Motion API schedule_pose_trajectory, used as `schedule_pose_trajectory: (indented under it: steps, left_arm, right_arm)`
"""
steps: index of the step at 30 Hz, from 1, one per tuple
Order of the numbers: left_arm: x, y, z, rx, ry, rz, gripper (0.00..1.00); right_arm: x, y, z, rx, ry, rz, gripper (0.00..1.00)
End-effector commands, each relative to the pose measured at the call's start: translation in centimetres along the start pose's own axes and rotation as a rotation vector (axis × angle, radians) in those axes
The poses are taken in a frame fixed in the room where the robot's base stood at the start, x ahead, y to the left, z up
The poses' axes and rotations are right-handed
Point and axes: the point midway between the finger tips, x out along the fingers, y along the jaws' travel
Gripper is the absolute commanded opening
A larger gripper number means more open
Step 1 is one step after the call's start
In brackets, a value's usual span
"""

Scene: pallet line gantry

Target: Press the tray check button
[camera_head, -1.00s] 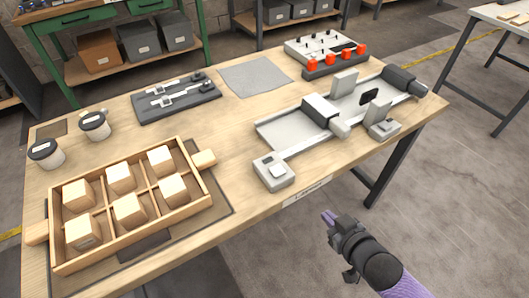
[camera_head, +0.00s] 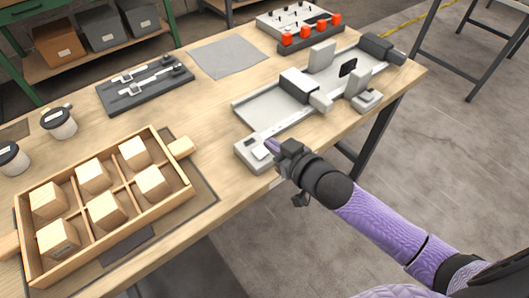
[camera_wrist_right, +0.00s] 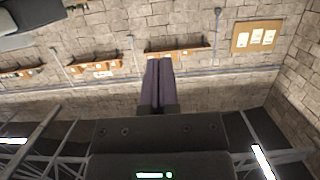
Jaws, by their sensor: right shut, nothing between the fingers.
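A small grey box (camera_head: 246,156) with a pale button (camera_head: 260,153) on its top stands at the table's front edge, at the near end of the gantry device. My right gripper (camera_head: 272,146) is just beside and over the button, coming in from the right. Its purple fingers are shut and empty; they also show together in the right wrist view (camera_wrist_right: 156,84). I cannot tell whether the fingertips touch the button. A wooden tray (camera_head: 152,208) with several wooden blocks in compartments lies on the left of the table. My left gripper is not in view.
The gantry device (camera_head: 262,109) with upright grey blocks extends behind the box, with another small box (camera_head: 367,98) at its right. A grey mat (camera_head: 227,56), a fixture with red knobs (camera_head: 310,34) and two lidded cups (camera_head: 58,123) stand farther back.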

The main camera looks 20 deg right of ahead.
Motion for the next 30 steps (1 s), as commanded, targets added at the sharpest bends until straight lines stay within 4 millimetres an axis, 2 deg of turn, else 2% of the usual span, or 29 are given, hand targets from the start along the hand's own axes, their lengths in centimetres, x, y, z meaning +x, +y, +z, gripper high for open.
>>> schedule_pose_trajectory:
  steps: [3, 5, 6, 10, 15, 24, 30]
  left_arm:
    - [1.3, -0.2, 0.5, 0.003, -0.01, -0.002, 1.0]
    - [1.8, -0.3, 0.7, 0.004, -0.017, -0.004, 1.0]
    - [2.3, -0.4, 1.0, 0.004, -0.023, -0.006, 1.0]
    - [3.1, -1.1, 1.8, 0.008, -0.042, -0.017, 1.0]
    - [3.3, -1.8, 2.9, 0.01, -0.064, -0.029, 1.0]
    - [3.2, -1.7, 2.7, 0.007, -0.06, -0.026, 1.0]
    - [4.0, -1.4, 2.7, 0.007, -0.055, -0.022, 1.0]
  right_arm:
    - [2.7, 0.0, 0.3, -0.001, 0.001, 0.001, 0.0]
    - [3.7, 0.0, 0.7, 0.0, -0.001, 0.0, 0.0]
    - [3.7, 0.0, 1.7, 0.001, -0.005, 0.001, 0.0]
    - [4.0, 0.0, 3.3, 0.001, -0.004, 0.0, 0.0]
    - [4.2, 0.0, 4.0, 0.001, -0.002, 0.0, 0.0]
    - [4.2, 0.0, 3.9, 0.0, -0.002, 0.0, 0.0]
    - [4.7, 0.0, 5.9, 0.001, -0.003, 0.0, 0.0]
